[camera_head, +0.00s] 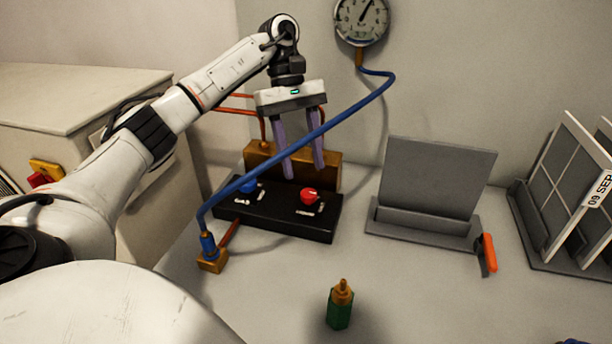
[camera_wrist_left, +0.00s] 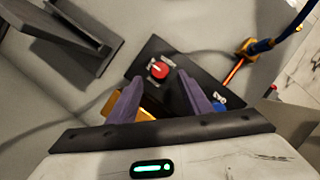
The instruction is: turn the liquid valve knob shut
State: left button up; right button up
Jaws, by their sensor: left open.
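A black valve block (camera_head: 285,222) on the table carries a red knob (camera_head: 308,194) on its right and a blue knob (camera_head: 249,186) on its left. Each knob has a small white label, too small to read surely. My left gripper (camera_head: 303,177) points down, open and empty, with its purple fingers above and behind the red knob. In the left wrist view, the red knob (camera_wrist_left: 158,69) shows beyond and between the fingertips (camera_wrist_left: 158,84), apart from them. My right gripper is not in view.
A blue hose (camera_head: 335,122) runs from the wall gauge (camera_head: 361,18) across in front of my gripper to a brass fitting (camera_head: 212,262). A brass block (camera_head: 262,160) stands behind the valve block. A green-and-brass piece (camera_head: 340,305) stands in front; a grey stand (camera_head: 432,190) is right.

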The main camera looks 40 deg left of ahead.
pick_arm(q)
jog(key=shift+p+v, duration=0.95)
jog(key=shift+v, duration=1.5)
